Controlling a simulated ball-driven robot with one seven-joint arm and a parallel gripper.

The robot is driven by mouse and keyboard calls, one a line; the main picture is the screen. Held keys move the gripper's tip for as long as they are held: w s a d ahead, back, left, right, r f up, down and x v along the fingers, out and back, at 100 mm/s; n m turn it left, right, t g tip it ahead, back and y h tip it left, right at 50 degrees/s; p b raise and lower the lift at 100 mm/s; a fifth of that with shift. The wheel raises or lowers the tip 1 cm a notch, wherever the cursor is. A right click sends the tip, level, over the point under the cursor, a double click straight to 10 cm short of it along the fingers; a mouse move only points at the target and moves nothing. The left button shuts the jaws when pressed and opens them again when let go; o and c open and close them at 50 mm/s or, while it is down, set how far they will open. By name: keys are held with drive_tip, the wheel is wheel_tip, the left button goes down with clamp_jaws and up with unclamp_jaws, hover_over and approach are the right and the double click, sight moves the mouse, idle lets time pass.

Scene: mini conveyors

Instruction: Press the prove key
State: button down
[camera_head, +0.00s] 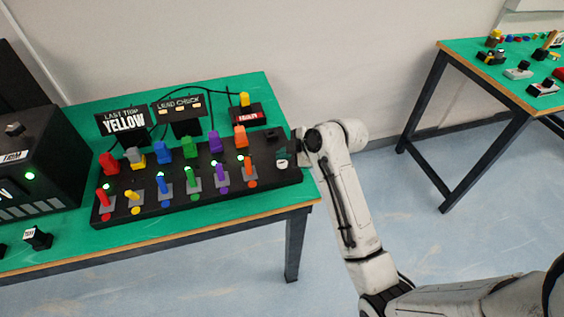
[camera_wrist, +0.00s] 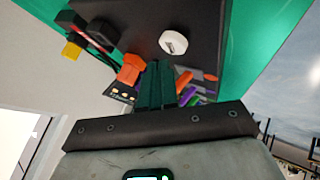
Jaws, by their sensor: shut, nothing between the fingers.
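No label reading "prove" is legible, so I cannot tell which control is the prove key. A white round cap (camera_head: 282,163) sits at the right end of the black switch panel (camera_head: 200,207). It also shows near the top of the wrist view (camera_wrist: 173,42). My gripper (camera_head: 296,146) is at the panel's right end, close to the white cap, and partly hidden by my wrist. In the wrist view its fingers (camera_wrist: 157,85) are together and empty.
The panel carries several coloured blocks and levers. Behind it stand a "LAST TRIP YELLOW" display (camera_head: 125,120) and a "LEAD CHECK" display (camera_head: 180,106). A black machine (camera_head: 40,165) fills the table's left. Another green table (camera_head: 500,70) stands at upper right, with open floor between.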

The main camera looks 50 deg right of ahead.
sight(285, 165)
drive_tip(key=shift+f, duration=0.2)
drive_tip(key=shift+f, duration=0.2)
drive_tip(key=shift+f+b, duration=0.35)
drive_tip(key=shift+f, duration=0.1)
idle(0.6)
drive_tip(key=shift+r, duration=0.15)
drive_tip(key=shift+r+p, duration=0.75)
drive_tip(key=shift+p, duration=0.05)
wheel_tip(285, 165, up, 5)
drive_tip(key=p, duration=0.4)
idle(1.0)
